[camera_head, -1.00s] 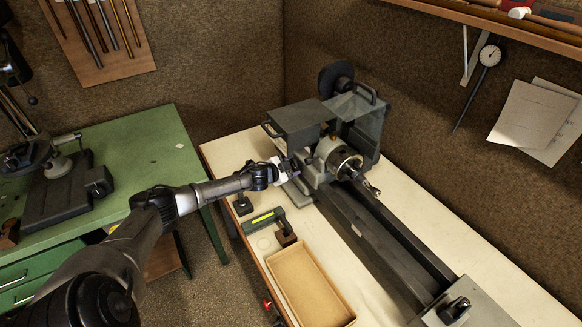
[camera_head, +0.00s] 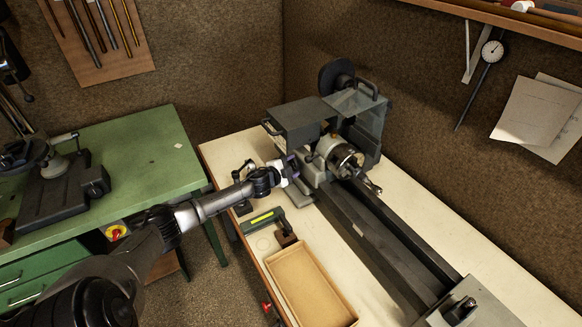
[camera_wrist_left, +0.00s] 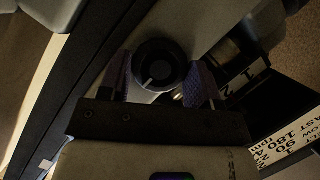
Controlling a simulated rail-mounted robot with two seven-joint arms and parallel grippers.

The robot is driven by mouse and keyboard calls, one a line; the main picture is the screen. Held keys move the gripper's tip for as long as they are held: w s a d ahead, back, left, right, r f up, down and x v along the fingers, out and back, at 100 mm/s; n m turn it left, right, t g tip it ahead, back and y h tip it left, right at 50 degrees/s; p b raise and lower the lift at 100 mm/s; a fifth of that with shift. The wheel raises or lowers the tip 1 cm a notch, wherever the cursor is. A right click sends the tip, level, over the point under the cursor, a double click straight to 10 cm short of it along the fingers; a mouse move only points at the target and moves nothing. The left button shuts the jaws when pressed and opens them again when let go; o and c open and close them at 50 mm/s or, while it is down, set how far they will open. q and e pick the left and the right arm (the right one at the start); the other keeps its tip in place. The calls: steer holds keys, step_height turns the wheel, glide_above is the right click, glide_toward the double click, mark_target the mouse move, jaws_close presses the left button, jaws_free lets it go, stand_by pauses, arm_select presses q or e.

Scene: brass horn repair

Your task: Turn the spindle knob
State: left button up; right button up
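The spindle knob (camera_wrist_left: 158,66) is a round black knob with a pale pointer line on its face. In the left wrist view it sits between the two purple-padded fingers of my left gripper (camera_wrist_left: 160,82). The fingers are apart, one on each side of the knob; I cannot tell whether either pad touches it. In the head view my left gripper (camera_head: 287,171) is at the front of the lathe headstock (camera_head: 298,118), and the knob is hidden there. My right gripper is not in view.
The lathe bed (camera_head: 375,235) runs to the lower right from the chuck (camera_head: 345,160). A wooden tray (camera_head: 271,266) and a green-yellow level (camera_head: 264,219) lie on the white bench. A green bench (camera_head: 140,150) stands at left. A label with numbers (camera_wrist_left: 285,145) is beside the knob.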

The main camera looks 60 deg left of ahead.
arm_select(q)
steer(key=o, duration=0.4)
steer(key=shift+p+v, duration=0.7)
steer(key=shift+v, duration=6.2)
